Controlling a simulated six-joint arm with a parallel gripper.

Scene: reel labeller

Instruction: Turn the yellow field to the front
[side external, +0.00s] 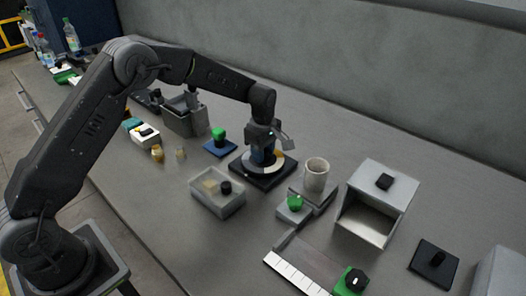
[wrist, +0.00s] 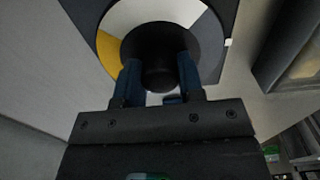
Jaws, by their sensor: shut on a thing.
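A round dial with coloured fields (side external: 285,169) sits on a dark square base (side external: 262,184) near the middle of the bench. In the wrist view its white field (wrist: 155,12) is at the top, its yellow field (wrist: 109,50) at the left and a blue-grey field (wrist: 209,50) at the right. A small white mark (wrist: 228,42) shows on the base at the right. My gripper (wrist: 160,80) points down over the dial, its blue fingers shut on the dark central knob (wrist: 158,77). The near part of the dial is hidden by my gripper.
An open grey box (side external: 377,205) stands further right.

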